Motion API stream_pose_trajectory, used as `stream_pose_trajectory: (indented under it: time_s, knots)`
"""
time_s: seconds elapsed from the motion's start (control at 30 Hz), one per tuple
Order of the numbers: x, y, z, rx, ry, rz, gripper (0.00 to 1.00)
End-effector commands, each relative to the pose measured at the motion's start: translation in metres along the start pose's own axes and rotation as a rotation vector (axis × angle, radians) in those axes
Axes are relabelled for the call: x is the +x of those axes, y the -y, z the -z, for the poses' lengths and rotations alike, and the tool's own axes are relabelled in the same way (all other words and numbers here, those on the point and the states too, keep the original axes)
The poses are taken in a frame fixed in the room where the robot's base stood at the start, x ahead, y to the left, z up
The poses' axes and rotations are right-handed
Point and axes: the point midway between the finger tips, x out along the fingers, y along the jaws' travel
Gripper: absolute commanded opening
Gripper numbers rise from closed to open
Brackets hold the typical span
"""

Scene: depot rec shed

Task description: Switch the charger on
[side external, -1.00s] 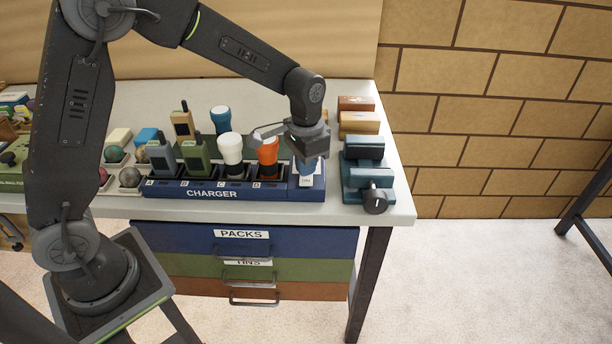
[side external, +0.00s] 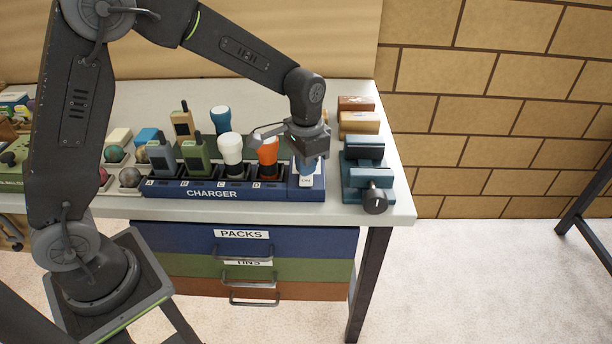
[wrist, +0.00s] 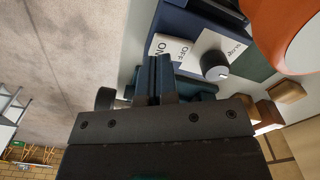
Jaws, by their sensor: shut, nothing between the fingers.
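The blue charger (side external: 230,192) lies along the table's front edge, with devices in its lettered bays. Its white switch (side external: 306,181) is at the right end, marked ON at the near side. In the wrist view the switch (wrist: 171,48) shows its ON and OFF halves. My gripper (side external: 306,170) is shut and empty, pointing down at the switch. In the wrist view its fingertips (wrist: 160,60) lie by the ON half and hide part of the switch. I cannot tell whether they touch it or which way it is tilted.
A round knob (wrist: 215,66) sits beside the switch. An orange torch (side external: 267,152) stands in bay D, left of my gripper. A teal vise (side external: 366,170) stands close on the right. The table's front edge (side external: 355,215) is near.

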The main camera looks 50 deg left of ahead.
Motion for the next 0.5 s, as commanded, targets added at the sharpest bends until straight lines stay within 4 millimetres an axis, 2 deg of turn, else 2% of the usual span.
stream_pose_trajectory:
  time_s: [0.5]
  knots:
    - [0.0075, 0.0000, 0.0000, 0.000, 0.001, 0.000, 0.00]
